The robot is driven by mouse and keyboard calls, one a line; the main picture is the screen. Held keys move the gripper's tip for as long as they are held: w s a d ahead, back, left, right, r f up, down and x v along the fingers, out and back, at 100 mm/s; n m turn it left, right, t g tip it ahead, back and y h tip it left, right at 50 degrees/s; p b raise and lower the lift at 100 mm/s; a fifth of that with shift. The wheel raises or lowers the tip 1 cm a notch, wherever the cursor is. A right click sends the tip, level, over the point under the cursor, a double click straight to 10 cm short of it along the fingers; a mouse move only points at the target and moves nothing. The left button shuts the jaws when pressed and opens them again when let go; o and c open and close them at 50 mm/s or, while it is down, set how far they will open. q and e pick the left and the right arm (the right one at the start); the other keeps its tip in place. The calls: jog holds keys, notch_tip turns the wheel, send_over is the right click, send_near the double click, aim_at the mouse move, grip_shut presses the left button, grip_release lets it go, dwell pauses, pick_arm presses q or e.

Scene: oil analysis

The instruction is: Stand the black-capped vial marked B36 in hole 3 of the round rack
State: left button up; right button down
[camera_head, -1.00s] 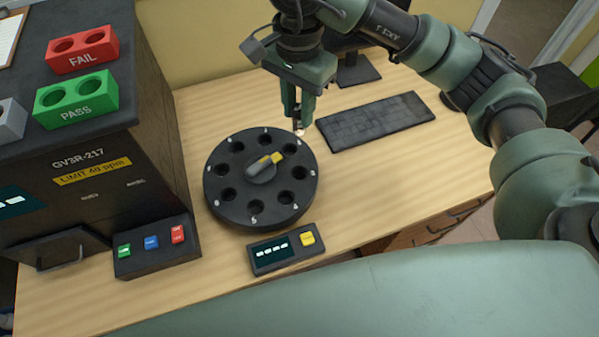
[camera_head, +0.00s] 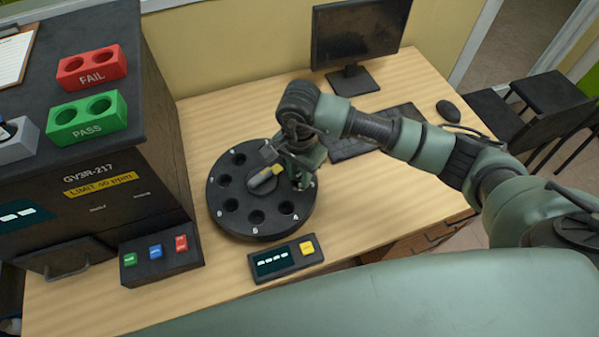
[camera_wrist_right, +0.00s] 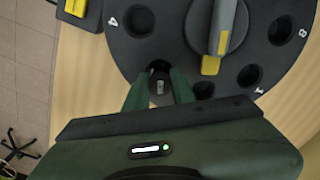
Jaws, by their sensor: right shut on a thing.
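The round black rack (camera_head: 275,232) lies on the wooden desk, with numbered holes around a grey and yellow centre knob (camera_head: 264,178). My right gripper (camera_head: 300,182) points down at the rack's right side, at the hole between 2 and 4. In the right wrist view its green fingers (camera_wrist_right: 159,84) straddle that hole and are shut on a small dark vial (camera_wrist_right: 159,87), seen end-on from above. The fingers hide most of it; I cannot read its mark or tell how deep it sits. My left gripper is not in view.
A small display box with a yellow button (camera_head: 287,262) stands in front of the rack. The black analyser (camera_head: 110,160) at left carries the red FAIL block (camera_head: 92,69) and green PASS block (camera_head: 87,118). A keyboard (camera_head: 350,148) and monitor (camera_head: 358,35) stand behind my right arm.

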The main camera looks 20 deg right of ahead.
jog(key=shift+f, duration=0.3)
jog(key=shift+f+b, duration=0.2)
jog(key=shift+b, duration=0.1)
jog(key=c, duration=1.2)
grip_release()
jog(key=shift+r, duration=0.1)
